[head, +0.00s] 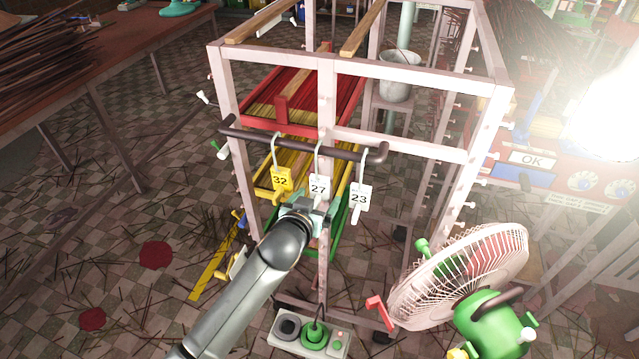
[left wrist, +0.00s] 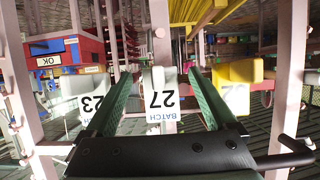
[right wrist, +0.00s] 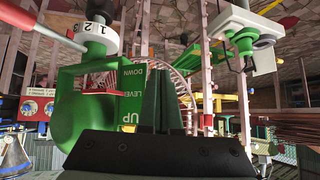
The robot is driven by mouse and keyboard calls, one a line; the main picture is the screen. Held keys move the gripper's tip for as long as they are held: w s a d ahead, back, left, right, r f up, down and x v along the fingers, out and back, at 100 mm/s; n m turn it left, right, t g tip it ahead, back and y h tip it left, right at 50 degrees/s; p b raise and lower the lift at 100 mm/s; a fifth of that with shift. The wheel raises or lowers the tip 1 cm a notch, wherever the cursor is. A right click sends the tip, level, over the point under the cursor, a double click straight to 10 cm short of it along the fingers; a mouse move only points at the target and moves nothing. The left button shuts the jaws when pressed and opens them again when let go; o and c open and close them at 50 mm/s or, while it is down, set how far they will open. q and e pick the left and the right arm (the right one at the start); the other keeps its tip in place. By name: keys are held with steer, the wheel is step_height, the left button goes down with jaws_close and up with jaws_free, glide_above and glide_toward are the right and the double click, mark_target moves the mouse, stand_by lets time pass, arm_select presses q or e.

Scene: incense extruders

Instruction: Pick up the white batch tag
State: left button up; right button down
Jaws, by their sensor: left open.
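A white batch tag numbered 27 (head: 318,188) hangs on a hook from a dark bar on the pale rack. A second white tag numbered 23 (head: 359,197) hangs to its right, and a yellow tag numbered 32 (head: 281,181) to its left. My left gripper (head: 308,207) is open just below and in front of tag 27. In the left wrist view (left wrist: 162,78) its green fingers stand on either side of tag 27 (left wrist: 160,104), apart from it; tag 23 (left wrist: 92,104) is outside the fingers. My right gripper (right wrist: 164,105) looks shut and empty, away from the tags.
The dark bar (head: 300,146) runs across the rack front just above the tags. A caged fan (head: 460,270) with a green body stands at the lower right. A control box (head: 312,335) sits low in front. Red and yellow trays lie inside the rack.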

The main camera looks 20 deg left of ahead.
arm_select(q)
steer(key=shift+s+r, duration=0.1)
steer(key=shift+s, duration=0.05)
steer(key=shift+c, duration=0.9)
jaws_close()
steer(key=shift+r, duration=0.1)
